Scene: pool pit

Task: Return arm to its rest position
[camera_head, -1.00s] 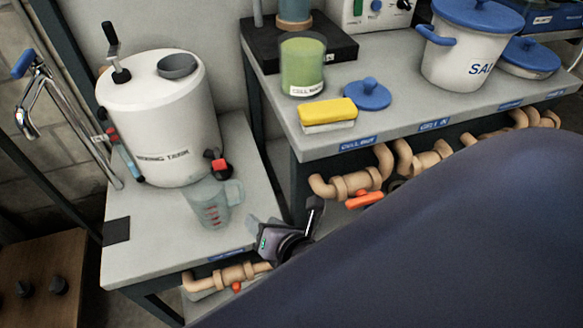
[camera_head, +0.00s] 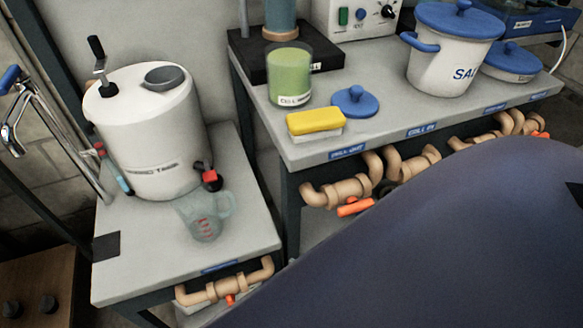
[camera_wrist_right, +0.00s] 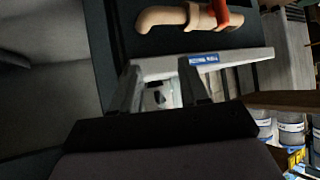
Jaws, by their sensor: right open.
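In the right wrist view my right gripper (camera_wrist_right: 162,88) is open, with its two fingers apart. A small pale thing with dark marks shows between and beyond the fingers, and I cannot tell what it is. A grey table edge with a blue label (camera_wrist_right: 203,60) lies just past the fingertips, and I see nothing gripped. Neither gripper shows in the head view. A large dark blue surface fills the lower right there and hides what lies behind it. My left gripper is in no view.
The low table (camera_head: 140,270) holds a white tank (camera_head: 150,130) and a clear measuring jug (camera_head: 207,215). The higher bench (camera_head: 390,110) holds a green beaker (camera_head: 290,75), yellow sponge (camera_head: 315,121), blue lid (camera_head: 355,100) and white pot (camera_head: 448,60). Tan pipes (camera_head: 345,190) run under its front edge.

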